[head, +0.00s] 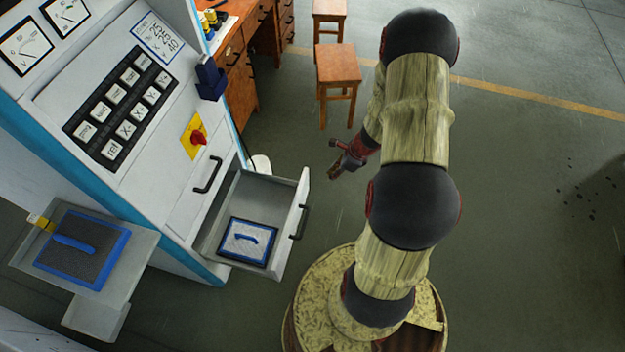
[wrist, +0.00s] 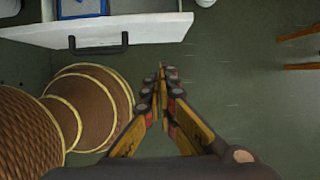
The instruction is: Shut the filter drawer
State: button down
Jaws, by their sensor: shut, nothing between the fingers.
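The filter drawer (head: 285,238) stands pulled out from the lower front of the grey and blue machine cabinet. A blue-framed filter panel (head: 248,242) with a blue handle lies inside it. The drawer front has a dark bar handle (head: 299,222). In the wrist view the drawer front (wrist: 150,30) crosses the upper left, with its handle (wrist: 98,45) facing me. My gripper (head: 334,173) is shut and empty, in the open air to the right of and beyond the drawer front. In the wrist view its fingertips (wrist: 161,70) meet below the drawer front, apart from it.
A closed drawer with a handle (head: 208,175) sits left of the open one. A shelf (head: 140,250) at left holds another blue-framed panel (head: 82,248). Wooden stools (head: 338,66) and a wooden desk (head: 240,75) stand behind. The floor at right is clear.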

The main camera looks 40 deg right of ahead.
jog(key=w+a+f+b, duration=0.4)
jog(key=w+f+b, duration=0.1)
jog(key=f, duration=0.4)
jog(key=shift+w+a, duration=0.4)
jog(key=shift+w, duration=0.15)
jog(key=w+a+p, duration=0.8)
jog(key=w+a, duration=0.8)
jog(key=w, duration=0.5)
jog(key=shift+w+a, duration=0.25)
jog(key=shift+a, duration=0.15)
jog(key=shift+f, duration=0.1)
